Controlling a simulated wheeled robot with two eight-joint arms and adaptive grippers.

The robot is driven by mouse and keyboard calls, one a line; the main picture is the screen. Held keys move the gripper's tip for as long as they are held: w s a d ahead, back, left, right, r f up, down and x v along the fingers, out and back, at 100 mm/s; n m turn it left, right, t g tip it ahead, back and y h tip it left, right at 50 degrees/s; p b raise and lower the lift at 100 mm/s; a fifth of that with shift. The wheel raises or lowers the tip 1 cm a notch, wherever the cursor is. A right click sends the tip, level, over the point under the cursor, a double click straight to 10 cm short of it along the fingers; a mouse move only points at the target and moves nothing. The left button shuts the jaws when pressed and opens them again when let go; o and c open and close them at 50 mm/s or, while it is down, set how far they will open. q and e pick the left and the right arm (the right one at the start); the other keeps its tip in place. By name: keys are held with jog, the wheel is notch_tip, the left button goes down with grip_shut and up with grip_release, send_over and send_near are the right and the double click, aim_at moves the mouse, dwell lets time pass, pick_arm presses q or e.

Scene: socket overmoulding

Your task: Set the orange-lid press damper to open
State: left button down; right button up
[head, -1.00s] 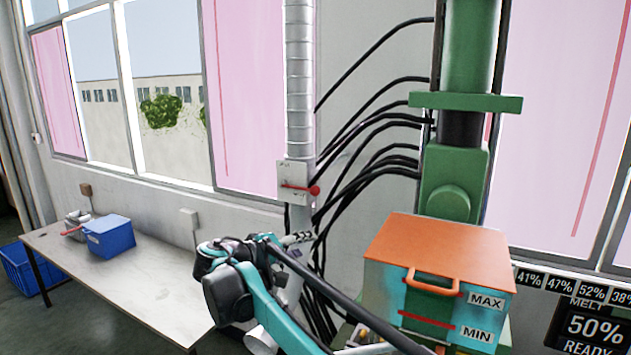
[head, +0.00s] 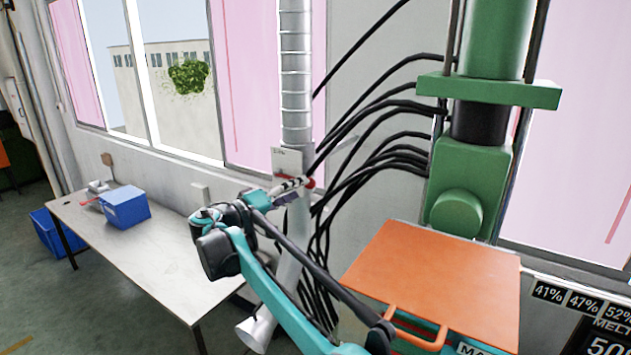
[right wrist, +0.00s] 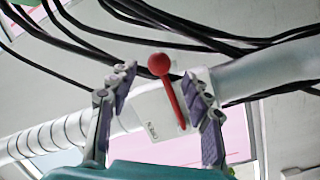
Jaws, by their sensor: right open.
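The damper is a pale plate (head: 286,160) on the silver duct (head: 296,105), with a red lever partly hidden behind my right gripper (head: 290,188). In the right wrist view the red lever (right wrist: 174,97) with its round knob (right wrist: 158,64) lies between the two fingers of my open right gripper (right wrist: 160,82). I cannot tell whether either finger touches it. The plate (right wrist: 160,118) carries small lettering that I cannot read surely. The press with the orange lid (head: 440,278) stands to the right of the duct. My left gripper is out of view.
Black cables (head: 385,120) run beside the duct to the green press column (head: 480,140). A table (head: 165,255) with a blue box (head: 125,207) stands at the left. A display panel (head: 590,305) is at the lower right.

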aim_at(306, 186)
jog(key=x, duration=0.6)
jog(key=shift+s, duration=0.1)
grip_shut()
